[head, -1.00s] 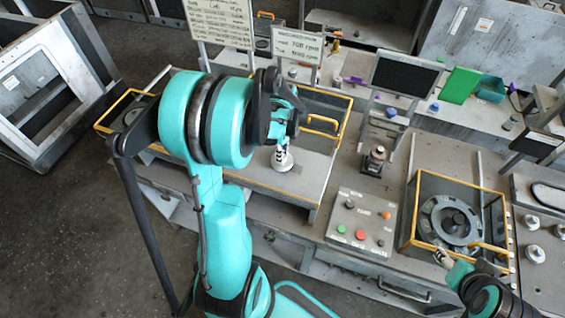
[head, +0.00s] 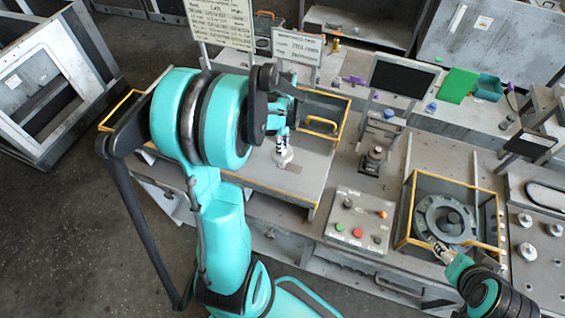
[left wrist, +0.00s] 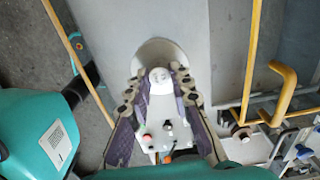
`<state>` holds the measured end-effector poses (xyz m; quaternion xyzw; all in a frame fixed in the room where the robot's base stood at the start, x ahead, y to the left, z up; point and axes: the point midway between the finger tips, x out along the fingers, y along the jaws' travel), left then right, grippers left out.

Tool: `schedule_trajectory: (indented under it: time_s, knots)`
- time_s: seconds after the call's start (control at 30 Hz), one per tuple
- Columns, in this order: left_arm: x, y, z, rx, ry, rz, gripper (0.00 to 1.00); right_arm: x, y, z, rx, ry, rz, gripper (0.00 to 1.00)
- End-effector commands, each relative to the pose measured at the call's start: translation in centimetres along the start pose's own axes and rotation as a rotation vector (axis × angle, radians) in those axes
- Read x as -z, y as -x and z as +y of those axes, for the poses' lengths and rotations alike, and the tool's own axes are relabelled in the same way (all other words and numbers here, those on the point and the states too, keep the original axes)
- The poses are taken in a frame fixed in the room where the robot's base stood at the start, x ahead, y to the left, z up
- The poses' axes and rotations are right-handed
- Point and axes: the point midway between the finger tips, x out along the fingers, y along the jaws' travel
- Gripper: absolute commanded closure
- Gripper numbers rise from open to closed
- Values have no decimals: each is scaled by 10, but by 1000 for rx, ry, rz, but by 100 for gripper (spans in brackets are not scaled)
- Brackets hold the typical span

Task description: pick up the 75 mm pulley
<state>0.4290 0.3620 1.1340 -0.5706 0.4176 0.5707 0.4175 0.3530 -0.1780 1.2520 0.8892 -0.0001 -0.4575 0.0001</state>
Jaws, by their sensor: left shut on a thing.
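A small pale metal piece, which I take for the 75 mm pulley (head: 283,157), is at the tip of my left gripper (head: 283,143), over the grey bench top inside the yellow-railed area. In the left wrist view the gripper (left wrist: 160,84) has its two padded fingers on either side of the pale round top of the pulley (left wrist: 160,74). The fingers are closed on it. Whether its base touches the bench is unclear. My right gripper (head: 442,252) is small in the head view, by the front rail of the right fixture; its fingers are not clear.
A button panel (head: 358,222) lies right of the pulley on the bench. A yellow-framed fixture (head: 410,241) holds a dark round housing (head: 446,216). Sign boards (head: 297,45) and a dark screen (head: 403,76) stand behind. Yellow rails (head: 322,122) border the left bench area.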

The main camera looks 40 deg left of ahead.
Motion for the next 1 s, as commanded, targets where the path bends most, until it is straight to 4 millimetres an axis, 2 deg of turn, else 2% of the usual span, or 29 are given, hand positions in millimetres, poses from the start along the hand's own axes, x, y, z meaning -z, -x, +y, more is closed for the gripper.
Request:
schedule_trajectory:
  time_s: [0.8,1.0]
  knots:
    - [31,19,74,0,-2,0,100,10,14,0,0,0,0,43]
    - [34,20,83,0,0,0,100,11,16,0,0,0,0,43]
